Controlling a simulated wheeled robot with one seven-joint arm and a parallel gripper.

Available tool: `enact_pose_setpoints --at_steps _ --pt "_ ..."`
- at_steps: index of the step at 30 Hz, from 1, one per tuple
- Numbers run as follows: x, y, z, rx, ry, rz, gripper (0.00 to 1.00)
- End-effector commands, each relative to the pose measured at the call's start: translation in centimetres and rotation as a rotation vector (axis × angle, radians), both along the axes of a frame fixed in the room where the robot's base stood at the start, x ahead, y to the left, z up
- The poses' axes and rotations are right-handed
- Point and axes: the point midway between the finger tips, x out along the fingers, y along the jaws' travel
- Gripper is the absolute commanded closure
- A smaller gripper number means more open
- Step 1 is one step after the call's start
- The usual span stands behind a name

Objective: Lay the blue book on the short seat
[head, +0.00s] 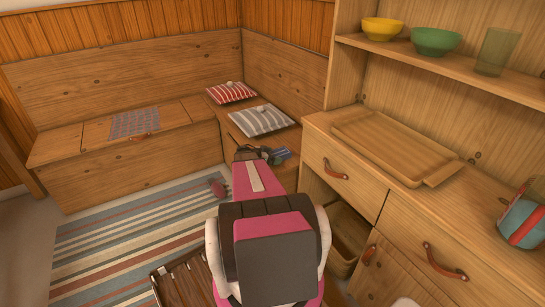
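The short seat (222,112) is the wooden bench section along the right-hand wall, beyond my arm. Its near end is partly hidden by my arm. My gripper (263,154) is at that near end, seen from behind and small. A small blue thing (280,154), likely the blue book, shows right at my gripper. I cannot tell whether it is held or rests on the seat, or whether the fingers are open or shut.
The long bench (60,144) carries a woven mat (135,123). A cabinet (345,133) with a wooden tray (395,146) stands close on the right.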

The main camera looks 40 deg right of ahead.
Motion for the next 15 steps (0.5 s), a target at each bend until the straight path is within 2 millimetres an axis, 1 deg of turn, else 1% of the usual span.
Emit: enact_pose_setpoints --at_steps 5,8,11,15 --pt "0.0 0.0 0.2 0.0 0.0 0.0 0.0" --pt "0.0 0.9 0.5 0.0 0.0 0.001 0.0" --pt "0.2 2.3 1.2 0.001 0.0 0.003 0.0" --pt "0.4 5.0 2.3 0.0 0.0 0.003 0.0"
